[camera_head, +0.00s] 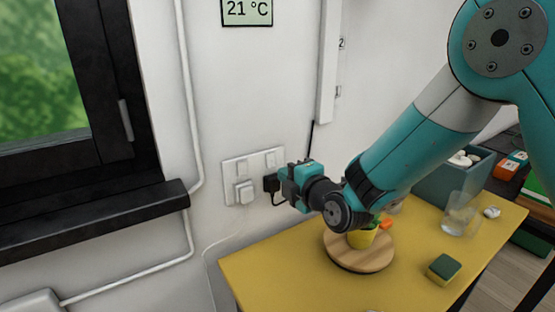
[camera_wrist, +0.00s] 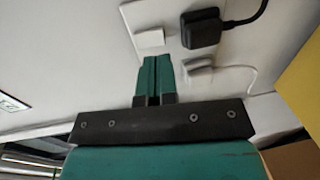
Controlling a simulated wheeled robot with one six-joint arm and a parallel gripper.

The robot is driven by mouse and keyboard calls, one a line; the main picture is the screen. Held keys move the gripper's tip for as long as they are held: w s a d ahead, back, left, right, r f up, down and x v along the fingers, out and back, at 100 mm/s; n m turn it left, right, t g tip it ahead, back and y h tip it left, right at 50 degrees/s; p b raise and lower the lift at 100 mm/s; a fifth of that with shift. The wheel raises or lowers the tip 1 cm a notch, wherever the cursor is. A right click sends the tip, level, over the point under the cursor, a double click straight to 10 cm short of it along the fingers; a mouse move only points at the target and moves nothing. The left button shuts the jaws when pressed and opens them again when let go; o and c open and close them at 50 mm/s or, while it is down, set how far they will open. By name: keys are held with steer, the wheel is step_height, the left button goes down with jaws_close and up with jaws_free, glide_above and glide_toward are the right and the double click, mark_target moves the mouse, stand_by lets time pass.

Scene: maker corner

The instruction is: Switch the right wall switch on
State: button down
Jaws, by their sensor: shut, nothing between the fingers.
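A white wall plate (camera_head: 229,172) carries two switches side by side, with a white plug (camera_head: 244,192) and a black plug (camera_head: 271,184) below them. The right switch (camera_head: 270,159) is above the black plug. In the wrist view the right switch (camera_wrist: 150,38) is a pale block left of the black plug (camera_wrist: 205,30); the white plug (camera_wrist: 199,68) is lower. My gripper (camera_head: 284,174) is at the plate's right side, beside the black plug. Its green fingers (camera_wrist: 155,60) are shut and empty, their tips just below the right switch in the wrist view. I cannot tell whether they touch, nor the switch's position.
A yellow table (camera_head: 262,268) stands below, holding a round wooden board (camera_head: 345,256) with a yellow pot (camera_head: 361,238), a sponge (camera_head: 444,268) and a clear glass (camera_head: 456,222). A dark window sill (camera_head: 95,220) is left. A temperature display (camera_head: 247,11) hangs above the plate.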

mark_target(272, 166)
steer(key=p+x, duration=0.1)
steer(key=x, duration=0.3)
steer(key=shift+w, duration=0.1)
steer(key=shift+w+a, duration=0.1)
steer(key=shift+a, duration=0.05)
steer(key=shift+f, duration=0.1)
